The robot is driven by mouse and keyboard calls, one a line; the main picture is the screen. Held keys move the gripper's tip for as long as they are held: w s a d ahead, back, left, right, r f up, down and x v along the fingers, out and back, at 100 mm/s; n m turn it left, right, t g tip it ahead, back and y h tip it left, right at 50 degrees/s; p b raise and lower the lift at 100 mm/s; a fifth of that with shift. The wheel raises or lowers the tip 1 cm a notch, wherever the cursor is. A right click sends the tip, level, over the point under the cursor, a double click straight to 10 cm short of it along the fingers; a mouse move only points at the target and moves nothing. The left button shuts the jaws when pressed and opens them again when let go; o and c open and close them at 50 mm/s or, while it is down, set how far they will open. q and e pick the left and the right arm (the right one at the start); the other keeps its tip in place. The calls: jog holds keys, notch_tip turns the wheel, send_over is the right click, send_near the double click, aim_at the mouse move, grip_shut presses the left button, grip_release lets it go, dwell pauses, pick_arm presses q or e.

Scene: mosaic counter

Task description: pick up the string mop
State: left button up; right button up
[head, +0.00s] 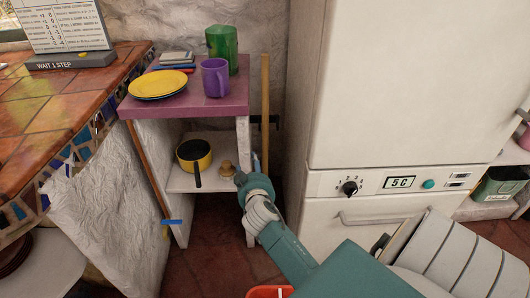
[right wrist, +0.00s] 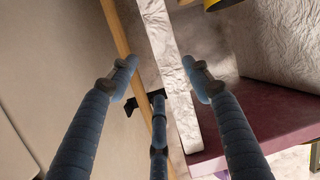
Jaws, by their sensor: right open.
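A light wooden pole (head: 265,105), which I take to be the string mop's handle, stands upright in the gap between the small shelf and the fridge. Its strings are not visible. My right gripper (head: 246,182) is in front of the shelf's right post and hides the lower part of the gap. In the right wrist view my gripper (right wrist: 163,72) is open with nothing between its fingers. The wooden pole (right wrist: 117,32) runs beyond the fingers, beside the white post, and appears apart from them. My left gripper is out of view.
The shelf's purple top (head: 190,106) holds yellow plates (head: 158,84), a purple mug (head: 215,78) and a green cup (head: 222,42). The white fridge (head: 400,90) closes the right side. A black bracket (right wrist: 133,106) is near the pole.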

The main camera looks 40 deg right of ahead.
aim_at(267, 118)
jog(key=s+d+r+m+t+h+b, duration=0.15)
jog(key=d+r+m+h+b, duration=0.35)
jog(key=r, duration=0.6)
jog(key=shift+n+g+y, duration=0.25)
jog(key=shift+n+y, duration=0.25)
jog(key=shift+s+d+r+x, duration=0.1)
jog(key=shift+x, duration=1.65)
jog(key=shift+s+d+r+x, duration=0.1)
jog(key=shift+r+x, duration=0.05)
jog(key=shift+x, duration=1.6)
jog(key=shift+s+d+r+x, duration=0.1)
jog(key=shift+x, duration=1.65)
jog(key=c, duration=1.2)
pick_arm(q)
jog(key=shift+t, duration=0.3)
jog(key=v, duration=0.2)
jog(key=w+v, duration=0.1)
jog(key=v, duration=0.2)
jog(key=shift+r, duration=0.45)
pick_arm(e)
jog(key=shift+r, duration=0.15)
